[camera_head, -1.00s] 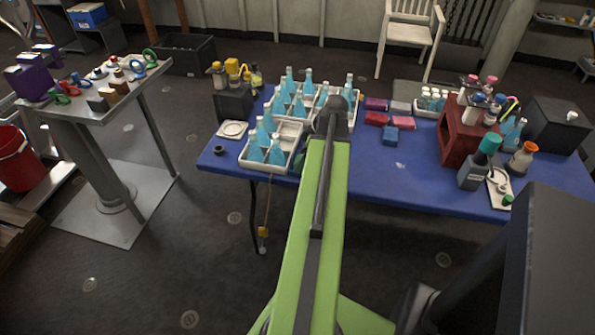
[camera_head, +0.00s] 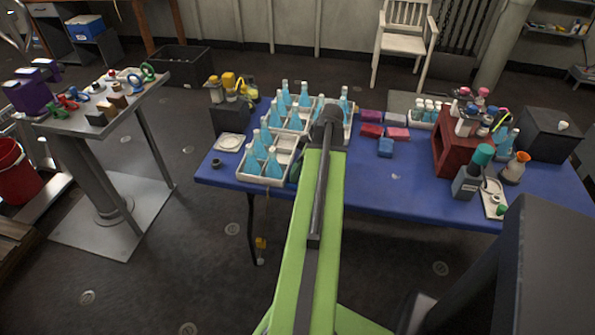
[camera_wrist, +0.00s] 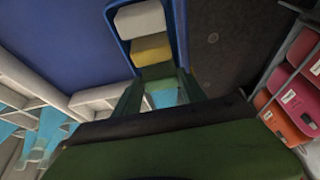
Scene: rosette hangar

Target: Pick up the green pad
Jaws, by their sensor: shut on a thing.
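In the wrist view the green pad (camera_wrist: 158,72) shows between the two dark green fingers of my gripper (camera_wrist: 160,88), which are shut on it. It is at the near end of a narrow blue holder, in line with a yellow pad and a white pad. I cannot tell whether the pad touches the holder. A light blue patch shows just below it between the fingers. In the head view my green arm reaches over the blue table (camera_head: 350,185) and hides the gripper and the pad.
A white crate of blue bottles (camera_head: 265,165) stands left of my arm. Several coloured pads (camera_head: 385,147) and a red rack (camera_head: 450,150) are to the right. The wrist view shows a yellow pad (camera_wrist: 150,50), a white pad (camera_wrist: 140,20) and red boxes (camera_wrist: 285,118) at right.

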